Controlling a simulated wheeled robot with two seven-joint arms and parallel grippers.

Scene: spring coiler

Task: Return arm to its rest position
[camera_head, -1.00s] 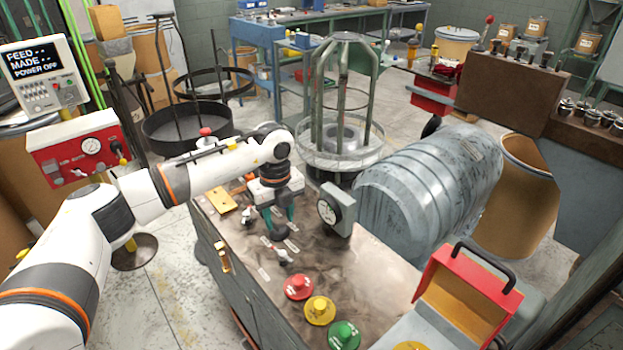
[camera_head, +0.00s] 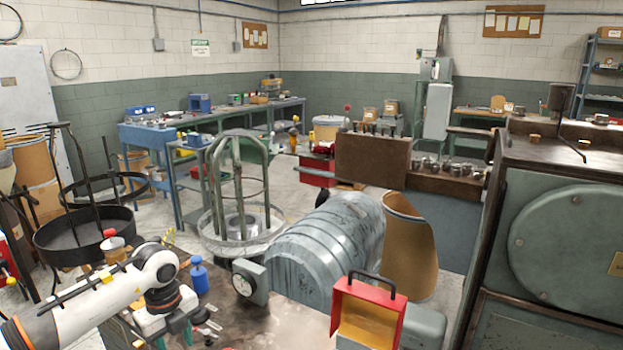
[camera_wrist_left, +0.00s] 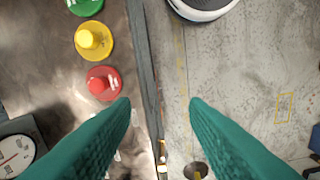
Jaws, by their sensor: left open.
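My left arm (camera_head: 100,300) comes in at the lower left of the head view, over the left part of the workbench (camera_head: 270,325). My left gripper (camera_wrist_left: 160,103) shows in the wrist view as two green fingers spread wide with nothing between them. It points down at the bench's edge, and the floor shows beside it. A red button (camera_wrist_left: 103,82), a yellow button (camera_wrist_left: 92,40) and a green button (camera_wrist_left: 84,4) lie on the bench left of the fingers. In the head view the fingertips are hard to see. My right gripper is not in view.
A blue bottle (camera_head: 199,278) stands close behind the left wrist, and a dial gauge (camera_head: 249,281) stands to its right. A grey ribbed housing (camera_head: 325,250) and an open red box (camera_head: 368,312) are farther right. A wire-cage reel (camera_head: 238,200) stands behind the bench.

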